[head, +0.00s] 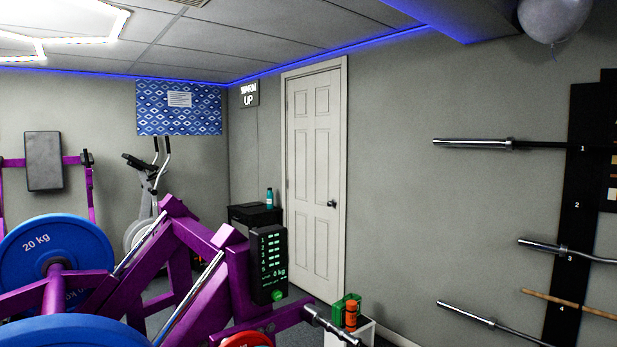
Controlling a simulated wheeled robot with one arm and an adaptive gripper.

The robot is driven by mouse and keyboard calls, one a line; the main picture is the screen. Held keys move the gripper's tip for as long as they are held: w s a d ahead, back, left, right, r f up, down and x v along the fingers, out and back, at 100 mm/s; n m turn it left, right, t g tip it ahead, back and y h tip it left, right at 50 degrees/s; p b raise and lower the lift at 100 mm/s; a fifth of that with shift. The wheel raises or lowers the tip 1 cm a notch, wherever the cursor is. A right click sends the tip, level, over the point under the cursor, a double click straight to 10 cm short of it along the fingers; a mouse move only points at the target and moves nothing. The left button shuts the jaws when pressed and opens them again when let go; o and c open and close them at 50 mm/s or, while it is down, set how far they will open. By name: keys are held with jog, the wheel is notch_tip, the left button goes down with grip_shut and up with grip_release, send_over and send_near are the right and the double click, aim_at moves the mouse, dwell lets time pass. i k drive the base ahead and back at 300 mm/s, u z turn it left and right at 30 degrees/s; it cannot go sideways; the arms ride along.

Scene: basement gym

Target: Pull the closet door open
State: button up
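The closet door (313,180) is a white panelled door in a pale frame, set in the grey wall near the middle of the head view. It looks shut. Its dark knob (332,203) is on the door's right side, and a hinge shows at its left edge. The door's lower part is partly hidden by gym equipment in front of it. My gripper is not in view.
A purple weight machine (185,247) with blue plates (37,253) fills the lower left. A white stand (362,334) holding green and orange items is near the door's lower right. Barbells (480,143) stick out from a rack (580,200) on the right wall.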

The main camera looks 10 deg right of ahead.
aim_at(314, 103)
jog(key=z, duration=0.9)
jog(key=i, duration=3.9)
jog(key=u, duration=2.35)
jog(key=i, duration=3.75)
jog(key=z, duration=0.15)
